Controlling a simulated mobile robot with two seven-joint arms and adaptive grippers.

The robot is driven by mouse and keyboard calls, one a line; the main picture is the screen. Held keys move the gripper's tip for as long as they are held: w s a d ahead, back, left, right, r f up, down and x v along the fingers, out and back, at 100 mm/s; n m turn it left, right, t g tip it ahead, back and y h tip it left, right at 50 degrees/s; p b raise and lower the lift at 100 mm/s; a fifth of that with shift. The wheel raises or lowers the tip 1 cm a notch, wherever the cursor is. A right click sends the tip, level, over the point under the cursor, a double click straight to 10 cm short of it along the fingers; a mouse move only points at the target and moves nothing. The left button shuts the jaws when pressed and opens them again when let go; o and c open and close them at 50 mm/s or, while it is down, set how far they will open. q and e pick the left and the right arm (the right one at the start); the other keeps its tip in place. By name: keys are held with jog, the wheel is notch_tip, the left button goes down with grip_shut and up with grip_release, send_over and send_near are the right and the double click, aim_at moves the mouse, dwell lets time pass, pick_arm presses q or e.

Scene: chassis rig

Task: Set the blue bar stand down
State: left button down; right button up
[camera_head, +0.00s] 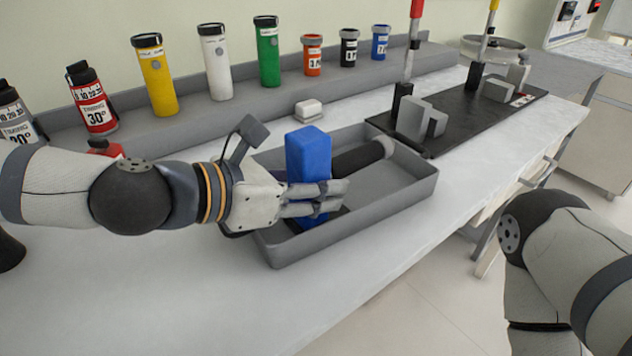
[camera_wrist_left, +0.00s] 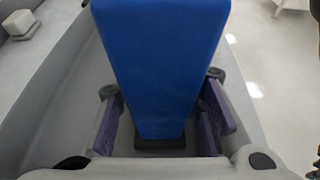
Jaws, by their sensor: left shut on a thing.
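The blue bar stand (camera_head: 308,152) is a tall blue block, upright, over the left part of a grey tray (camera_head: 402,215). My left gripper (camera_head: 315,197) is shut on its lower part, with fingers on both sides. In the left wrist view the blue bar stand (camera_wrist_left: 160,65) fills the middle between the purple finger pads, with a dark base at its lower end. I cannot tell whether that base touches the tray floor. My right gripper is not in view; only my right arm shows at the right edge.
A black cylinder with a grey end (camera_head: 362,157) lies in the tray behind the blue stand. A black board (camera_head: 455,125) with grey blocks and upright rods stands behind the tray. Several coloured canisters line the back shelf (camera_head: 290,88).

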pick_arm(q)
jog(key=shift+w, duration=0.35)
jog(key=c, duration=1.1)
grip_release()
jog(key=shift+s, duration=0.1)
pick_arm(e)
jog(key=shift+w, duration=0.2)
pick_arm(q)
jog(key=shift+r, duration=0.2)
jog(key=shift+s+a+r, duration=0.15)
jog(key=shift+a+r, duration=0.05)
jog(key=shift+a, duration=0.05)
jog(key=p+v, duration=0.3)
jog(key=v, duration=0.8)
jog(key=shift+f, duration=0.2)
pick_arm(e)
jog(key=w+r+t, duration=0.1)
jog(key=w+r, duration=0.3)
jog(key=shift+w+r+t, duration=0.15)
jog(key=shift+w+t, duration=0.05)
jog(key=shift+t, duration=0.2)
